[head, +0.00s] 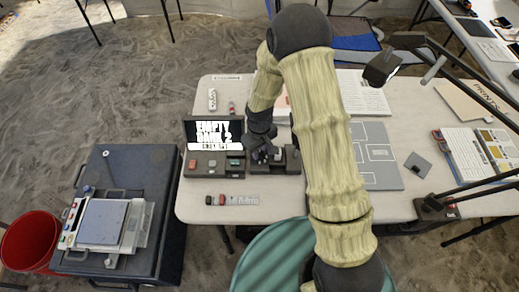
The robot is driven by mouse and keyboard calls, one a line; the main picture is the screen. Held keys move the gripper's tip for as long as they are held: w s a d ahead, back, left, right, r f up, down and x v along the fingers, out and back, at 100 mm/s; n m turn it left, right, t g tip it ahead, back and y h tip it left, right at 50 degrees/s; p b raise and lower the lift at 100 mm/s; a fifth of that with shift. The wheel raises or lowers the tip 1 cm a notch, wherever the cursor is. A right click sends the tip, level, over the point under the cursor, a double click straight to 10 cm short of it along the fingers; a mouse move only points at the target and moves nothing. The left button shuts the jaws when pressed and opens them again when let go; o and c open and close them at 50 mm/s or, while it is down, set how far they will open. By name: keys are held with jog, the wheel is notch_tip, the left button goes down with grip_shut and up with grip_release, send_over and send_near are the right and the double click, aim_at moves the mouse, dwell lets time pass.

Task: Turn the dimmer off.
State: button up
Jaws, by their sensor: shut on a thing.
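A small dark box (292,160), which looks like the dimmer, sits on the white table just right of a console with a lit screen. My gripper (263,154) points down at the left part of this box and is shut on a small part there, apparently the dimmer's knob. The fingers and wrist cover most of that part, so its setting cannot be read.
The console (214,150) with small coloured pieces stands close at the left of my gripper. A row of small blocks (232,200) lies in front. A grey panel (377,155) lies right of my arm. A black desk lamp (383,67) reaches in from the right.

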aim_at(260, 153)
jog(key=o, duration=1)
jog(key=shift+r, duration=0.1)
notch_tip(260, 153, up, 17)
jog(key=shift+r, duration=0.15)
dwell(0.4)
